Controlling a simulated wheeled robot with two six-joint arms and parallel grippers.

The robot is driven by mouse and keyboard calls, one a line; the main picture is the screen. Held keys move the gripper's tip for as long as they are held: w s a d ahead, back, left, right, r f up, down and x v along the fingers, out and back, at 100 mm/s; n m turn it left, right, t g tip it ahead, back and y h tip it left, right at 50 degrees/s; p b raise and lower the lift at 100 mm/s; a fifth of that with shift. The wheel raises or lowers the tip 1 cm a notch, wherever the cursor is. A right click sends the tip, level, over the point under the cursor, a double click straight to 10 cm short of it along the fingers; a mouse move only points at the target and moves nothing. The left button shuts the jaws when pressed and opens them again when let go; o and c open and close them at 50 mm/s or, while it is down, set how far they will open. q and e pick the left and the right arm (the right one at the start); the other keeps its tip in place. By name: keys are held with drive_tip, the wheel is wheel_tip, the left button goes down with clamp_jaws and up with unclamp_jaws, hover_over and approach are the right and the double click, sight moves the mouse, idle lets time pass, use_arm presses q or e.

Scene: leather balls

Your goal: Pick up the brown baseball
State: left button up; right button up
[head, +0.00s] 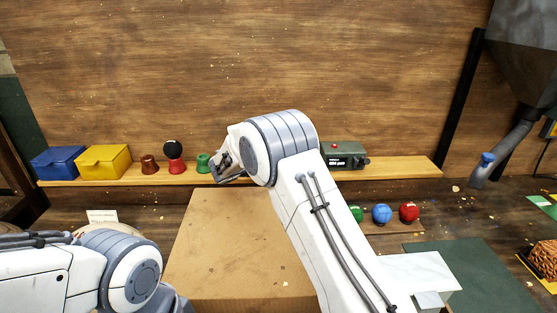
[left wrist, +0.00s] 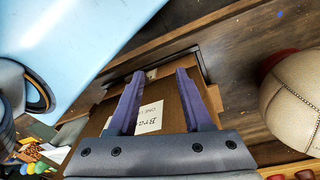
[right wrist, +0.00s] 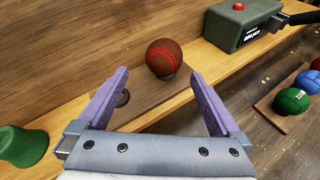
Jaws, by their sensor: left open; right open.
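The brown baseball (right wrist: 164,58) with red stitching shows in the right wrist view, resting on a small dark stand on the wooden shelf (right wrist: 218,62). In the head view it cannot be made out; my right arm blocks part of the shelf. My right gripper (right wrist: 160,75) is open, its purple fingers pointing toward the baseball with nothing between them. In the head view the right gripper (head: 224,168) is near the shelf. My left gripper (left wrist: 160,72) is open and empty over a cardboard box with a white label (left wrist: 150,117).
A green cup (right wrist: 22,146) and a grey-green device (right wrist: 240,24) with a red button flank the baseball. Green, blue (head: 382,214) and red balls lie to the right. A large cardboard box (head: 215,250) stands in front. A cream ball (left wrist: 295,100) is right of my left gripper.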

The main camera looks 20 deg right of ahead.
drive_tip(key=x, duration=0.2)
drive_tip(key=p+x, duration=0.1)
drive_tip(key=x, duration=0.1)
drive_tip(key=shift+d, duration=0.55)
drive_tip(key=p+x, duration=0.2)
drive_tip(key=x, duration=0.2)
drive_tip(key=shift+f, duration=0.15)
drive_tip(key=shift+w+d+f, duration=0.2)
drive_tip(key=shift+w+f, duration=0.05)
drive_tip(key=shift+w, duration=0.05)
drive_tip(key=c, duration=1.3)
drive_tip(key=shift+r, duration=0.1)
